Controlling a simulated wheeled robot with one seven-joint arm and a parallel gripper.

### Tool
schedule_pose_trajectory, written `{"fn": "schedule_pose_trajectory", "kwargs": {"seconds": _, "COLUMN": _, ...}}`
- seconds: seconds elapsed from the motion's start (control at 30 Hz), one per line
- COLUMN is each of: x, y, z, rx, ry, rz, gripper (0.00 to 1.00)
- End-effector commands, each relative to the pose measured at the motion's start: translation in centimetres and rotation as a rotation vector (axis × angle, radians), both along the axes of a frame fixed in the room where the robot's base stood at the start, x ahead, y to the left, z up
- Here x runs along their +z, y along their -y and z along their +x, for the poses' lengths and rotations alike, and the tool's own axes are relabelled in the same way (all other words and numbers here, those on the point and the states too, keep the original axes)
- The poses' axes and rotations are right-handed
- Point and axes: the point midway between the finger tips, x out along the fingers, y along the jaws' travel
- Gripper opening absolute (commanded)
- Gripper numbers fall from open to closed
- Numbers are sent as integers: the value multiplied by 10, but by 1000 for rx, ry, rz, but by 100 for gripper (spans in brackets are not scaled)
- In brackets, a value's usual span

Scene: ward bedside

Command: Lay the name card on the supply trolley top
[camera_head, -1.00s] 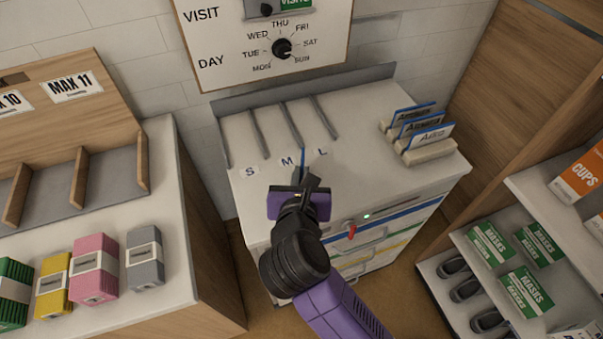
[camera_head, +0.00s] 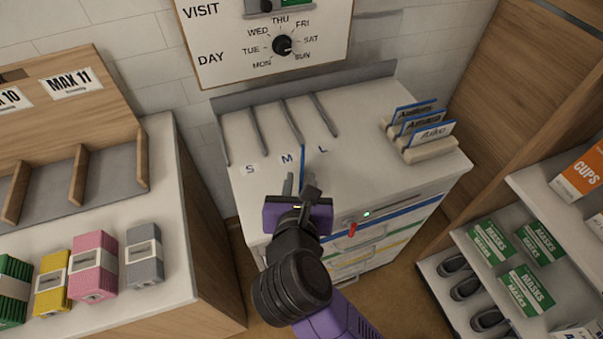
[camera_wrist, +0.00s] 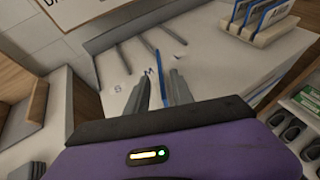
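The name card (camera_head: 303,161) shows as a thin blue strip, seen nearly edge-on over the white supply trolley top (camera_head: 355,120), between the M and L labels. My gripper (camera_head: 298,187) is at the trolley's front edge with its two fingers apart. In the wrist view the blue strip of the card (camera_wrist: 161,66) runs from ahead of the fingers back into the gap between them, nearer the right finger. The card's face is hidden.
A rack (camera_head: 432,148) with three name cards stands at the trolley's right. Grey dividers (camera_head: 292,121) line the trolley's back left. A counter with coloured boxes (camera_head: 93,266) is at left, shelves with mask boxes (camera_head: 526,289) at right. The trolley's middle right is clear.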

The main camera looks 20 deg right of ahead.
Motion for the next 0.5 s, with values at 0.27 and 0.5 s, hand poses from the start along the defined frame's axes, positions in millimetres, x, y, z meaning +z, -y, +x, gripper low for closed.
{"fn": "schedule_pose_trajectory", "kwargs": {"seconds": 0.27, "x": 23, "y": -19, "z": -45, "rx": 2, "ry": 2, "rz": 2, "gripper": 28}}
{"fn": "schedule_pose_trajectory", "kwargs": {"seconds": 0.5, "x": 32, "y": -26, "z": -63, "rx": 0, "ry": 0, "rz": 1, "gripper": 28}}
